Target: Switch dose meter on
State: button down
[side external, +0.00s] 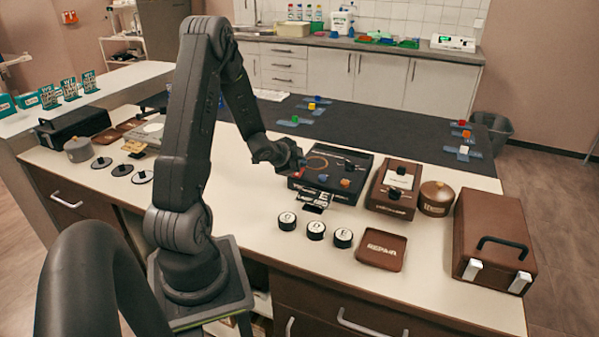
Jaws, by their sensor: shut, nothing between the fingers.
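A black panel device (361,163) lies on the white counter, with a red part, an orange knob (345,183), a blue part and a yellow ring on its top. To its right stands a brown box-shaped instrument (383,198) with pale labels and a small dark part on top. I cannot read which of these is the dose meter, nor any switch position. My gripper (299,170) is shut and empty, at the left edge of the black panel beside the red part. I cannot tell whether it touches. The gripper hides part of the panel's left side.
Three round black-and-white pieces (315,230) and a brown REPAIR tray (382,251) lie in front. A brown round canister (436,198) and a brown case (490,240) stand at right. A dark mat (385,125) with small coloured blocks lies behind.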

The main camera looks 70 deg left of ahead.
aim_at(298, 175)
jog(key=shift+f, duration=0.1)
jog(key=shift+f, duration=0.3)
jog(key=shift+f, duration=0.2)
dwell(0.7)
jog(key=shift+r, duration=0.55)
jog(key=shift+s+d+r, duration=0.15)
jog(key=shift+r, duration=1.1)
jog(key=shift+s+d+r, duration=0.15)
jog(key=shift+r, duration=1.1)
